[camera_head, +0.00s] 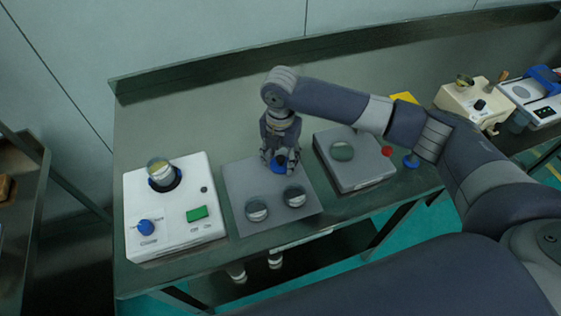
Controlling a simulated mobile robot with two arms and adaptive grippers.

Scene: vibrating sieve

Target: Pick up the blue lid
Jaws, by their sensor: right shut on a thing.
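The blue lid (279,162) shows as a small blue patch between the fingers of my right gripper (280,168), over the back part of the grey mat (240,185). My right gripper points down and is shut on the lid. The fingers hide part of the lid, and I cannot tell whether it touches the mat or what is under it. My left gripper is not in view.
Two round metal-and-glass containers (257,210) (295,195) stand on the mat's front half. A white machine (175,225) with a blue knob and green panel stands left. A grey device (365,175) with a red button stands right. More instruments (475,102) stand far right.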

